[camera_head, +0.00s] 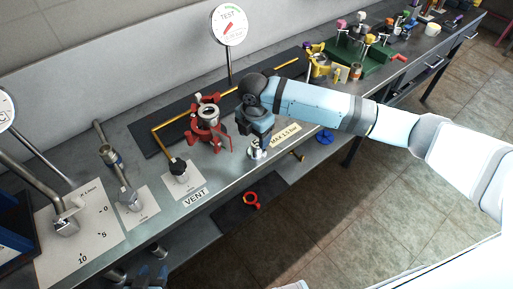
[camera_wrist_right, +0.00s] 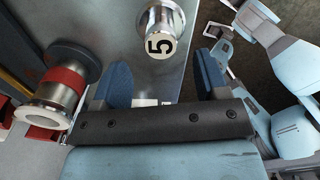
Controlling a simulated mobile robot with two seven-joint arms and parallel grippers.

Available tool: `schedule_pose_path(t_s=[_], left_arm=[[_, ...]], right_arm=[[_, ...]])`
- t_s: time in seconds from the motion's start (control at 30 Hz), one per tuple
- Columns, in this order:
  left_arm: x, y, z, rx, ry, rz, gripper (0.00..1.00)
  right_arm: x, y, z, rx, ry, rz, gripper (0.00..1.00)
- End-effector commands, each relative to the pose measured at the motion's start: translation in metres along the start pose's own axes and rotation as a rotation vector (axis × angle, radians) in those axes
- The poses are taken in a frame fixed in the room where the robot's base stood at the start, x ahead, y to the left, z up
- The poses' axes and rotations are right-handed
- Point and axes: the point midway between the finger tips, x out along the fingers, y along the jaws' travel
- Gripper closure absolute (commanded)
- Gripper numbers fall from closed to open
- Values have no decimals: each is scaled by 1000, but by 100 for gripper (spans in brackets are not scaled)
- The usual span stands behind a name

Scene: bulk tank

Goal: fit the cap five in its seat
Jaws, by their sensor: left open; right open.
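Cap five (camera_wrist_right: 160,42) is a silver cylinder with a black 5 on its pale end face. In the right wrist view it lies just beyond the fingertips, between their lines. In the head view the silver cap (camera_head: 257,153) stands near the bench's front edge, below my right gripper (camera_head: 262,143). My right gripper (camera_wrist_right: 162,75) is open and empty, with two blue fingers apart. A silver flanged pipe fitting with a red clamp (camera_head: 208,117) stands left of it; it also shows in the right wrist view (camera_wrist_right: 60,85).
A TEST gauge (camera_head: 229,24) stands behind. A yellow rod lies on a dark mat (camera_head: 150,140). A VENT label (camera_head: 195,197) and a MAX 1.5 bar label (camera_head: 286,134) are on the bench. A green tray (camera_head: 375,58) with coloured parts is further right. Valve handles stand on the left.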

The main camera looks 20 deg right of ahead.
Motion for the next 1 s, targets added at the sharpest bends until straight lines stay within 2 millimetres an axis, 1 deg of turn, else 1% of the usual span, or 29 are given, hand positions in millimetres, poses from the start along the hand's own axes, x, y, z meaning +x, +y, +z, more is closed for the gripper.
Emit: schedule_pose_path(t_s=[0.17,0.4,0.53,0.73,0.77,0.8,0.87,0.9,0.97,1.0], left_arm=[[-1,-1,-2,1,1,-1,57],[-2,-2,-4,2,1,-2,57],[-2,-2,-4,2,1,-2,57],[-2,-2,-4,2,1,-2,57],[-2,-2,-4,2,0,-2,57],[-2,-2,-4,2,0,-2,57],[-2,-2,-4,2,0,-2,57],[-2,-2,-4,2,0,-2,57],[-2,-2,-4,2,0,-2,57],[-2,-2,-4,2,0,-2,57]], right_arm=[[13,-1,2,1,1,-2,33],[48,-2,6,1,0,-1,33],[55,-3,6,0,0,0,33],[56,-2,6,0,0,0,33],[56,-2,6,0,0,0,39],[56,-2,6,0,0,1,49],[55,-2,6,0,0,1,62],[55,-2,6,0,0,1,72],[55,-2,6,0,0,1,85],[55,-2,6,0,0,1,90]])
